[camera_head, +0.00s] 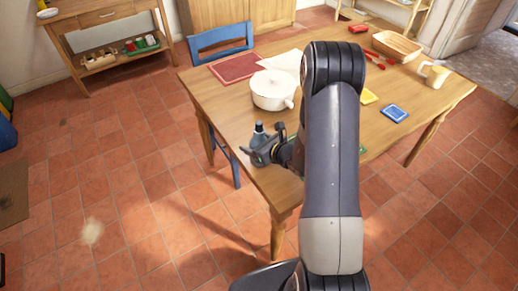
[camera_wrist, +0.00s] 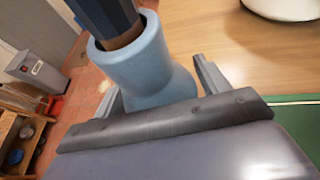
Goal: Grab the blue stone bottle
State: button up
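The blue stone bottle (camera_wrist: 143,62) fills the upper middle of the wrist view, with a dark blue faceted piece in its mouth. Its lower part is hidden behind my gripper's body. My gripper (camera_wrist: 160,92) has one finger on each side of the bottle, both very close to it; whether they press on it is not clear. In the head view the bottle (camera_head: 259,128) stands upright at the near left edge of the wooden table (camera_head: 232,112), and my gripper (camera_head: 262,152) is around its lower part.
A white lidded pot (camera_head: 272,91) stands just behind the bottle. A red mat (camera_head: 236,68), a blue item (camera_head: 395,113), a wooden tray (camera_head: 397,46) and a mug (camera_head: 435,76) are also on the table. A blue chair (camera_head: 220,38) stands at the far side.

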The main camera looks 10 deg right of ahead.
jog(key=c, duration=1)
jog(key=shift+o, duration=0.2)
jog(key=shift+r, duration=0.1)
